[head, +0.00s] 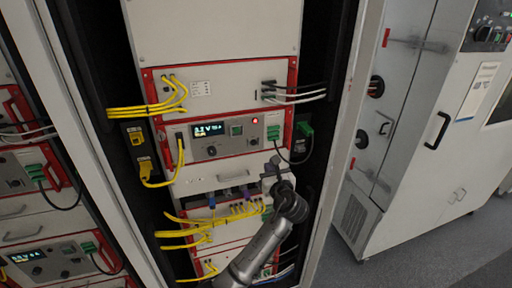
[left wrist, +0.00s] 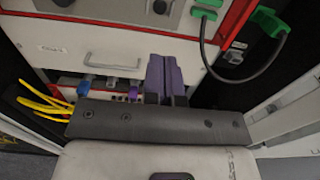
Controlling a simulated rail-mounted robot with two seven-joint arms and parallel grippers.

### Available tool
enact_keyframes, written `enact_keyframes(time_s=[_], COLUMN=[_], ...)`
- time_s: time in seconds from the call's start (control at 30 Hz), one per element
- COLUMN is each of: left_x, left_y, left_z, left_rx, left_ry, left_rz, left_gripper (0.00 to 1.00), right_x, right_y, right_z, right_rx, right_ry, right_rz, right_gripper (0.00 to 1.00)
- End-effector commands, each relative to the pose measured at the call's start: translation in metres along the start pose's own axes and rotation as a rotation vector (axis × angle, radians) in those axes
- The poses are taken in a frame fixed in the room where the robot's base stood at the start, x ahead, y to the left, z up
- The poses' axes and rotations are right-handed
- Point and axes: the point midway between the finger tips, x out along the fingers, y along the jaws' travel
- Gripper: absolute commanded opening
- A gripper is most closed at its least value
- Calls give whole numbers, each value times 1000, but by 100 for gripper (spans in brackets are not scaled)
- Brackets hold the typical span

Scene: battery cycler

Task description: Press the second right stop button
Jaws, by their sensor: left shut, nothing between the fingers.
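In the head view a red-framed unit in the middle rack has a lit display (head: 208,129), a green square button (head: 236,130) and a red lit round button (head: 255,121) at its right. My left gripper (head: 273,165) is below and slightly right of the red button, apart from it, and is shut and empty. In the left wrist view its fingers (left wrist: 164,76) lie side by side in front of the grey panel with a handle (left wrist: 115,62). My right gripper is not in view.
Yellow cables (head: 150,108) hang at the rack's left and more cross below the panel. A green plug (head: 305,129) with a black cable is right of the unit. Another rack (head: 45,225) stands at the left and a white cabinet (head: 420,150) at the right.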

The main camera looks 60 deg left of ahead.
Motion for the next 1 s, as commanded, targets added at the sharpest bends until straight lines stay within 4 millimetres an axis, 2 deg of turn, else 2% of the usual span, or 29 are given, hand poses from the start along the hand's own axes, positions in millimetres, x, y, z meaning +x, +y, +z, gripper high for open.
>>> enact_keyframes(time_s=[0.17,0.5,0.7,1.0], left_x=[18,82,112,136], left_y=[1,1,0,0], left_z=[2,2,2,1], left_rx=[2,1,-1,0], left_ry=[-1,0,1,0], left_rz=[3,3,2,0], left_gripper=[0,0,0,0], right_x=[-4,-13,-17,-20], right_y=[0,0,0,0], right_z=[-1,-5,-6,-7], right_rx=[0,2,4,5], right_ry=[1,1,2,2], right_rz=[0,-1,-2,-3], right_gripper=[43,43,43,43])
